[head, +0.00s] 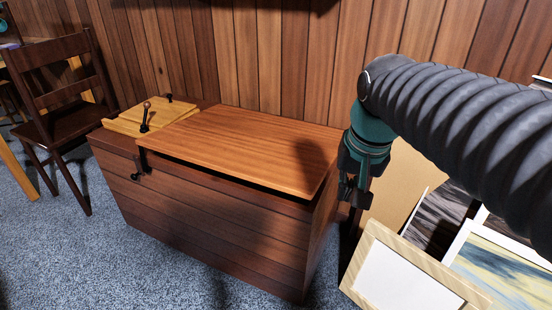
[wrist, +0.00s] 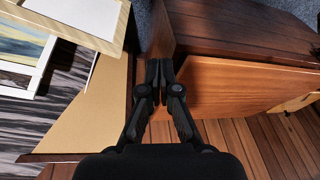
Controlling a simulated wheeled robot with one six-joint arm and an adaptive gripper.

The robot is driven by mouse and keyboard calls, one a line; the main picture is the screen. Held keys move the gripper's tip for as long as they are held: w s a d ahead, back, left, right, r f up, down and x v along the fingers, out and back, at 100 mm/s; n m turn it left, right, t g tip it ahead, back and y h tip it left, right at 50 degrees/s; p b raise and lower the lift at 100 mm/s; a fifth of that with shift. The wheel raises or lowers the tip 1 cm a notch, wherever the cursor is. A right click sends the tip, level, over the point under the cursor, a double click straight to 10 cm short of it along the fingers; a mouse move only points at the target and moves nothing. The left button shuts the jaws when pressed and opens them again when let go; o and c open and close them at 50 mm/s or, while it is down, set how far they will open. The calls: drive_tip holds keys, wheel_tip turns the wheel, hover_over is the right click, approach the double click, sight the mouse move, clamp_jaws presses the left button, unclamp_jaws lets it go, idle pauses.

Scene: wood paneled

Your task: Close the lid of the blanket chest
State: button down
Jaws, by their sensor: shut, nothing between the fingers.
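The blanket chest (head: 210,215) is a dark wood-plank box against the back wall. Its lighter orange-brown lid (head: 235,140) lies almost flat over the top, with a dark gap under its front edge. I cannot tell whether it rests fully on the chest. The lid also shows right of my fingers in the wrist view (wrist: 225,88). My gripper (head: 350,198) is shut and empty, hanging by the chest's right end near the lid's right edge. In the wrist view my gripper (wrist: 160,66) has its fingertips together; contact with the chest is unclear.
A pale wood board with a dark lever (head: 148,120) sits on the chest's left end. A dark chair (head: 60,105) stands at left. Picture frames (head: 400,270) and a tan panel (head: 400,205) lean at right, close to my gripper. Blue-grey carpet (head: 75,260) is clear in front.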

drive_tip(key=w+a+r+m+g+p, duration=0.1)
drive_tip(key=w+a+r+g+p, duration=0.25)
drive_tip(key=w+a+r, duration=0.5)
drive_tip(key=m+p, duration=0.1)
drive_tip(key=p, duration=0.2)
approach(276, 184)
drive_tip(key=shift+m+g, duration=0.3)
drive_tip(key=shift+g, duration=0.15)
drive_tip(key=f, duration=0.3)
drive_tip(key=f+b, duration=0.1)
drive_tip(key=f, duration=0.3)
drive_tip(key=shift+a+f, duration=0.15)
drive_tip(key=shift+a, duration=0.1)
